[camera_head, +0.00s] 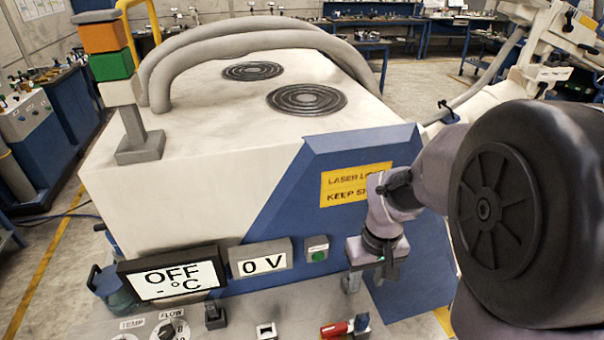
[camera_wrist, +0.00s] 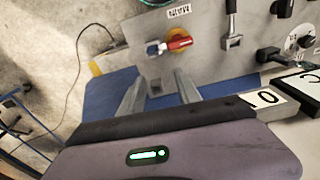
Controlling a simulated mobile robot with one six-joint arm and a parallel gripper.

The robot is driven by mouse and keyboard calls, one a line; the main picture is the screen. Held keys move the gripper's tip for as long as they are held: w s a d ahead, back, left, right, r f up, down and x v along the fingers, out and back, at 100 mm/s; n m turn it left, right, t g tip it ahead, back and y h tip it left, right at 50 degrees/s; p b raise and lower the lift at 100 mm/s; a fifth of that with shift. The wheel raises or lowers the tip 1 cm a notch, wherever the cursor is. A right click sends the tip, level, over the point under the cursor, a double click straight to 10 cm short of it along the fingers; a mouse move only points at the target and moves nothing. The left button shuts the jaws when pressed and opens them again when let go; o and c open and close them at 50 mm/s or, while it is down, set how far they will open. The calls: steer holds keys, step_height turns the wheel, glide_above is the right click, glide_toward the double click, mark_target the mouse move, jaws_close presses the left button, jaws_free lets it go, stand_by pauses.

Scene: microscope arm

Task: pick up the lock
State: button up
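My gripper (camera_head: 365,282) hangs over the right part of the front panel in the head view. I cannot tell for sure which part is the lock.
The machine's blue sloped side (camera_head: 290,190) rises behind the gripper. A grey lever (camera_wrist: 231,38) and a dial (camera_wrist: 302,38) are on the panel.

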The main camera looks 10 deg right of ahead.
mark_target(363, 316)
steer(key=shift+n+g, duration=0.3)
steer(key=f, duration=0.4)
steer(key=d+f+b, duration=0.1)
steer(key=f, duration=0.3)
steer(key=f+b, duration=0.1)
steer(key=f, duration=0.3)
steer(key=shift+w+d+f, duration=0.1)
steer(key=shift+d+f, duration=0.25)
steer(key=shift+f, duration=0.05)
steer(key=f+b, duration=0.1)
steer(key=f, duration=0.2)
steer(key=f+b, duration=0.1)
steer(key=f, duration=0.2)
steer(key=shift+s, duration=0.2)
steer(key=shift+r, duration=0.15)
jaws_close()
